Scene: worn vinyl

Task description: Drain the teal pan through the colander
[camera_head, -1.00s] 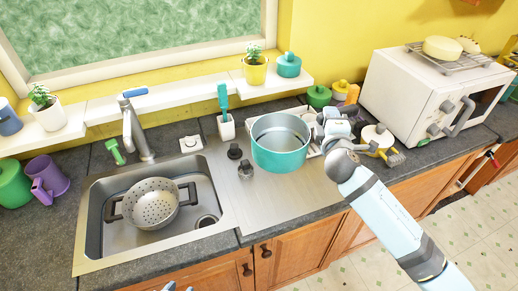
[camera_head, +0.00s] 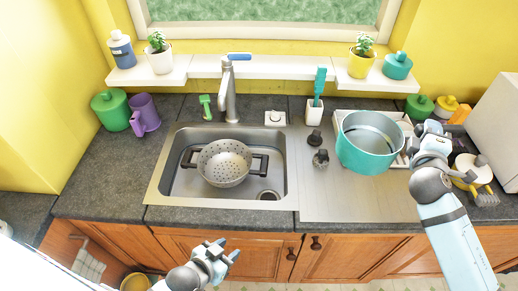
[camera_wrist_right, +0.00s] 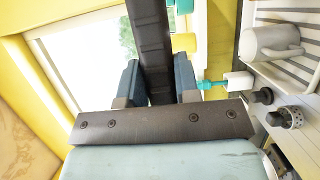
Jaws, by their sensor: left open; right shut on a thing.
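The teal pan (camera_head: 366,158) is upright in front of the dish rack, over the right part of the steel drainboard. Its inside looks pale; I cannot make out the contents. My right gripper (camera_head: 424,140) is at the pan's right side, shut on its dark handle (camera_wrist_right: 150,40), which shows between the fingers in the right wrist view. The grey perforated colander (camera_head: 223,164) with dark side handles sits in the sink basin (camera_head: 178,185), empty. My left gripper (camera_head: 218,260) is open and empty, low in front of the cabinets, apart from the colander.
The faucet (camera_head: 229,95) stands behind the basin. A utensil cup (camera_head: 314,112) and two dark knobs stand between sink and pan. A purple pitcher (camera_head: 145,115) and green canister (camera_head: 111,110) are at left. The microwave (camera_head: 497,130) is at right.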

